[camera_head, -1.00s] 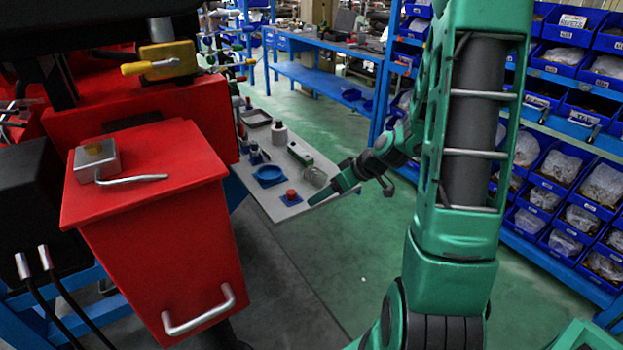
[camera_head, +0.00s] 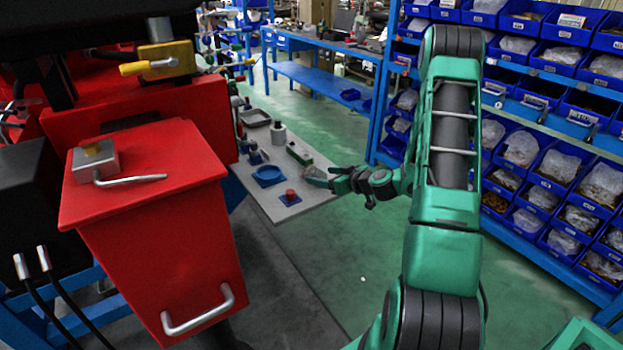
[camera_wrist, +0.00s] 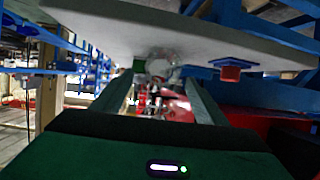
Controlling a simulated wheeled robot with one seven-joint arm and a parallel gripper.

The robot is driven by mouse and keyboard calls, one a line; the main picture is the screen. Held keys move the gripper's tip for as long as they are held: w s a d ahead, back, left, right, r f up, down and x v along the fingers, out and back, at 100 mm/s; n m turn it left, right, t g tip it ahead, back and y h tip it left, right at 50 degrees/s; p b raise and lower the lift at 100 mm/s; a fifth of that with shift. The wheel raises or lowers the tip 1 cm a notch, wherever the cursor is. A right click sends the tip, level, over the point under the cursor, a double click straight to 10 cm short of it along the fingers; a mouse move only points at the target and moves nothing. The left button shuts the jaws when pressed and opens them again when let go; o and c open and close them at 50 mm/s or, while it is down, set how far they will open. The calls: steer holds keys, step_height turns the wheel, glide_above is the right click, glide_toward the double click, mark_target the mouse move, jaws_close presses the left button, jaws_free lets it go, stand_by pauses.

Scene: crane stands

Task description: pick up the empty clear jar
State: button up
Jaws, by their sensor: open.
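The clear jar (camera_head: 311,172) stands near the right edge of the grey table, partly hidden by my gripper (camera_head: 318,178). My gripper reaches in from the right, low and nearly level. In the wrist view, which looks upside down, the jar (camera_wrist: 163,63) is a blurred, see-through shape beyond the fingertips, roughly in line with the gap between them. My gripper (camera_wrist: 157,78) is open there, its two long fingers apart. I cannot tell whether a finger touches the jar, and its contents are too blurred to tell.
A green-topped block (camera_head: 299,152), a grey cylinder (camera_head: 278,133) and a tray (camera_head: 255,118) stand farther back. Bin shelves (camera_head: 560,160) line the right; the green floor between is clear.

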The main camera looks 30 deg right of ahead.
mark_target(313, 174)
steer(key=shift+x, duration=3.1)
steer(key=shift+a, duration=0.1)
steer(key=shift+s, duration=0.1)
steer(key=c, duration=1.2)
